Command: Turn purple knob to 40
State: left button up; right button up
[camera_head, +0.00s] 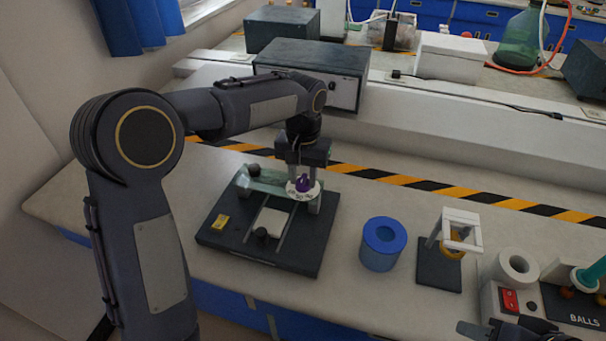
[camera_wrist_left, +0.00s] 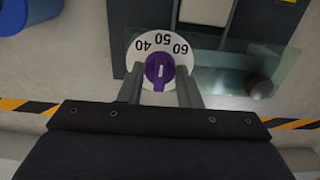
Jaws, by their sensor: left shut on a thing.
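The purple knob (camera_head: 303,184) stands on a white dial at the far right of a dark device (camera_head: 222,254) on the bench. My left gripper (camera_head: 304,200) comes down over it from above, with its fingers on either side of the knob. In the left wrist view the purple knob (camera_wrist_left: 159,72) sits between the fingertips of my left gripper (camera_wrist_left: 160,88), shut on it. The white dial (camera_wrist_left: 137,58) shows 40, 50 and 60. The white mark on the knob points up, near 50. Part of my right gripper (camera_head: 490,328) shows at the bottom right edge; its fingers are cut off.
A blue cylinder (camera_head: 381,262) stands right of the device. A grey instrument (camera_head: 335,85) stands behind.

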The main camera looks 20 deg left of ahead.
pick_arm(q)
jog(key=shift+n, duration=0.3)
jog(key=n+p, duration=0.1)
jog(key=n, duration=0.2)
jog(key=shift+r+n, duration=0.1)
jog(key=shift+n, duration=0.2)
jog(key=n+p, duration=0.1)
jog(key=n, duration=0.3)
jog(key=shift+n+p, duration=0.3)
jog(key=shift+p, duration=0.1)
jog(key=o, duration=1)
